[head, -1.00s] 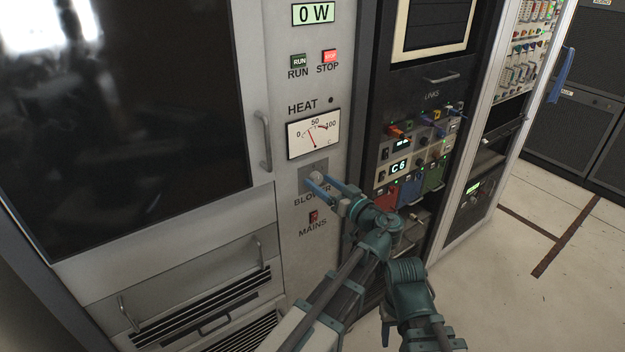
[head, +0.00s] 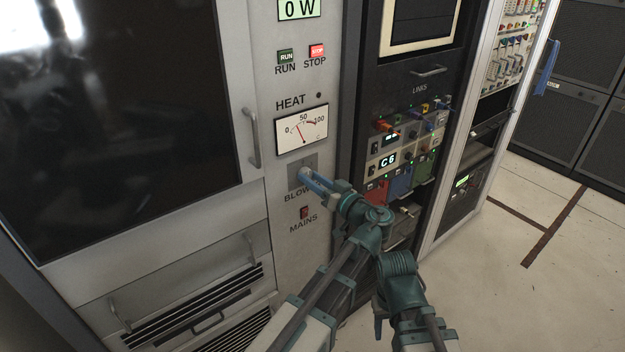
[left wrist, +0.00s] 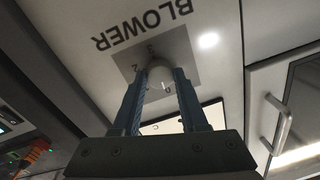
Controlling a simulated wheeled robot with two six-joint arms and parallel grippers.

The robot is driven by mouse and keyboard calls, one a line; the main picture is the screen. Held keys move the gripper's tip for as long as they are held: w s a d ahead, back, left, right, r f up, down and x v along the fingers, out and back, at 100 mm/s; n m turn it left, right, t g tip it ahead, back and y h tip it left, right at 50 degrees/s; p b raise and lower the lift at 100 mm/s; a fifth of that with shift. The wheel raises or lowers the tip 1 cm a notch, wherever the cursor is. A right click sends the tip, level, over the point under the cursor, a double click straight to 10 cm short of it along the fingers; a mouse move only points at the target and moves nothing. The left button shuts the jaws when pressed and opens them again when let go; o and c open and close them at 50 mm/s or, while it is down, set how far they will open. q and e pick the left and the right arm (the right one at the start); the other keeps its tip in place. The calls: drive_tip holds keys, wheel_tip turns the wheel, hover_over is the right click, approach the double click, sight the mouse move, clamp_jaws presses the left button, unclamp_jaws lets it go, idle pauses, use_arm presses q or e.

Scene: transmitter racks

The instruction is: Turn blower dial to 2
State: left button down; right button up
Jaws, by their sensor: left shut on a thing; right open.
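Small digits show upside down on the plate (left wrist: 183,62); the knob's pointer setting cannot be read surely. My right gripper (head: 378,328) shows only in part, low in the head view, away from the panel.
A red MAINS switch (head: 304,212) is below the dial, and the HEAT meter (head: 301,135) above it. A cabinet door handle (head: 251,138) sticks out to the left. A dark rack (head: 405,75) with cables stands to the right. Floor at the right is clear.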

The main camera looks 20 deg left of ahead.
use_arm(q)
drive_tip(key=m, duration=1.2)
drive_tip(key=m+t+b, duration=0.1)
drive_tip(key=m, duration=1.1)
drive_tip(key=shift+s+t+h, duration=0.1)
drive_tip(key=shift+t+h, duration=0.2)
use_arm(e)
drive_tip(key=shift+f, duration=0.6)
use_arm(q)
drive_tip(key=shift+m, duration=0.3)
drive_tip(key=shift+c, duration=2.2)
unclamp_jaws()
